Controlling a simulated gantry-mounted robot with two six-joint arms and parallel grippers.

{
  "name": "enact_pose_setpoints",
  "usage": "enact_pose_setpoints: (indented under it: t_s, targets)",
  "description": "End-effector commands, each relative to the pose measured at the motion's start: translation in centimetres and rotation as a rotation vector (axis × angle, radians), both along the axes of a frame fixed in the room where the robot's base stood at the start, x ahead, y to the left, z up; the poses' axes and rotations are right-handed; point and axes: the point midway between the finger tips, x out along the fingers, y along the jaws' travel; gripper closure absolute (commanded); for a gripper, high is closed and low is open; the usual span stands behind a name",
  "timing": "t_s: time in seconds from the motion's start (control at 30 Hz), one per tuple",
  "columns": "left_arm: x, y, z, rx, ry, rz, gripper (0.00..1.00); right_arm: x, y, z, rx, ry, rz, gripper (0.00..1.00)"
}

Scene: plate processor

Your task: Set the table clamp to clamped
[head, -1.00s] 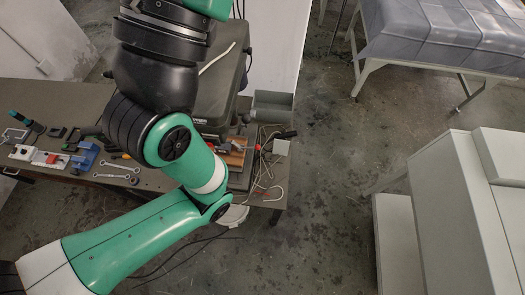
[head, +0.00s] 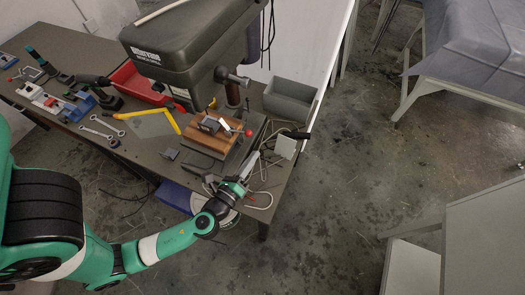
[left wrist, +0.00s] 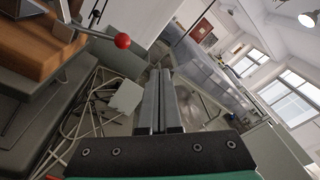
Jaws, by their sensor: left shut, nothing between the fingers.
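The drill press (head: 185,45) stands on the bench, with a grey vise (head: 211,124) on a wooden block (head: 205,140) under its head. A lever with a red ball (head: 248,132) points right from the vise area; the ball also shows at upper left in the left wrist view (left wrist: 122,41). A black handle (head: 297,134) sticks out right of the press base. I cannot tell which lever is the table clamp. My left gripper (head: 254,158) is shut and empty, just below the red ball and left of a small pale box; its fingers show together in the left wrist view (left wrist: 160,100). My right gripper is out of view.
A small pale box (head: 285,147) and loose white cables (head: 262,185) lie close to the left gripper. A grey bin (head: 290,100) stands behind. Wrenches, a yellow tool (head: 165,112) and a red tray (head: 140,82) lie to the left.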

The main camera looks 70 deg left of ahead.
Motion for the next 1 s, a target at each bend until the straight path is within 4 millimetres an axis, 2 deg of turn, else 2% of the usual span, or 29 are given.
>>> enact_pose_setpoints:
  t_s: [0.03,0.13,0.53,0.67,0.77,1.0]
  targets:
    - [-1.4,0.1,-3.2,-0.002,0.039,0.003,1.0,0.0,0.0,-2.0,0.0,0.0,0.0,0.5]
    - [-2.9,0.2,-5.4,-0.004,0.079,0.008,1.0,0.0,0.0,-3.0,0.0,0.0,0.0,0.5]
    - [-2.8,0.2,-5.2,-0.006,0.076,0.01,1.0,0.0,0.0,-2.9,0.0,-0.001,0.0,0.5]
    - [-2.2,0.6,-5.3,-0.007,0.076,0.012,1.0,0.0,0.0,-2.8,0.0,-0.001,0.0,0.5]
    - [-1.2,1.5,-5.4,-0.007,0.074,0.016,1.0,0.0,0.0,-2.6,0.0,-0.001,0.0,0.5]
    - [2.9,4.6,-5.8,-0.007,0.073,0.015,1.0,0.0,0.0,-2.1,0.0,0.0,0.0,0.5]
